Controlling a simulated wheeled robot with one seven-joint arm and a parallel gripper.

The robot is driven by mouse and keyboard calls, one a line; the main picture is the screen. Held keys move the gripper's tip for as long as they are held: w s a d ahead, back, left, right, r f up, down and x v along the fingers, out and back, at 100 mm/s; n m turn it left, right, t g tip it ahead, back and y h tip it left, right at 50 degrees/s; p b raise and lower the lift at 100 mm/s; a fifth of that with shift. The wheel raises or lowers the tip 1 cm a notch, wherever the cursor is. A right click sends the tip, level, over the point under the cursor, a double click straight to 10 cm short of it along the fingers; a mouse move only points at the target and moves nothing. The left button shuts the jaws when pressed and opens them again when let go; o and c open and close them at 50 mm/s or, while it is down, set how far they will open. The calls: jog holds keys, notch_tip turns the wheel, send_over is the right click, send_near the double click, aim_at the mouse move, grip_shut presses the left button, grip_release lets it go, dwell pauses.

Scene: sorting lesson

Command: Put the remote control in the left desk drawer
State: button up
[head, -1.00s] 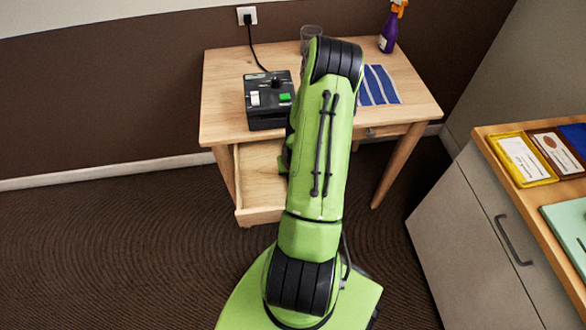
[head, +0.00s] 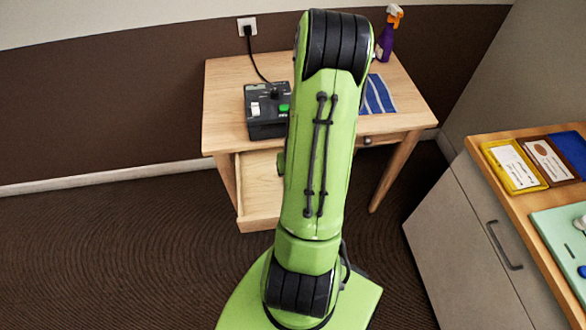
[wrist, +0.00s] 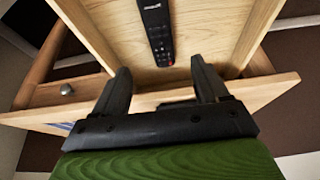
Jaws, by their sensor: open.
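The desk's left drawer (head: 262,185) is pulled open in the head view. Its pale wooden floor (wrist: 205,35) fills the upper middle of the wrist view. The black remote control (wrist: 157,30) lies on that floor, its top end cut off by the picture edge. My gripper (wrist: 160,72) is open and empty; its two dark fingers are spread over the drawer's front edge. The remote's near end shows between the fingertips in the picture, with no finger touching it that I can see. In the head view my arm hides the gripper and the remote.
A black device (head: 267,112) with a plugged-in cord stands on the desk (head: 225,85). A striped blue cloth (head: 378,95) and a purple spray bottle (head: 386,38) are at the right. The right drawer (wrist: 45,93) is shut. A cabinet (head: 465,240) with trays stands at right.

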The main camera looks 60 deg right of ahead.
jog(key=w+a+r+n+t, duration=0.1)
jog(key=w+a+r+n, duration=0.5)
jog(key=a+r, duration=0.75)
jog(key=s+a+r+n+y, duration=0.1)
jog(key=s+a+r+n, duration=0.1)
jog(key=s+a+r, duration=0.2)
jog(key=s+a+r+n+t+y, duration=0.1)
jog(key=s+a+r, duration=0.3)
jog(key=a+r, duration=0.4)
jog(key=shift+a+r+n+t+y, duration=0.35)
jog(key=shift+a+y, duration=0.35)
jog(key=shift+a, duration=0.45)
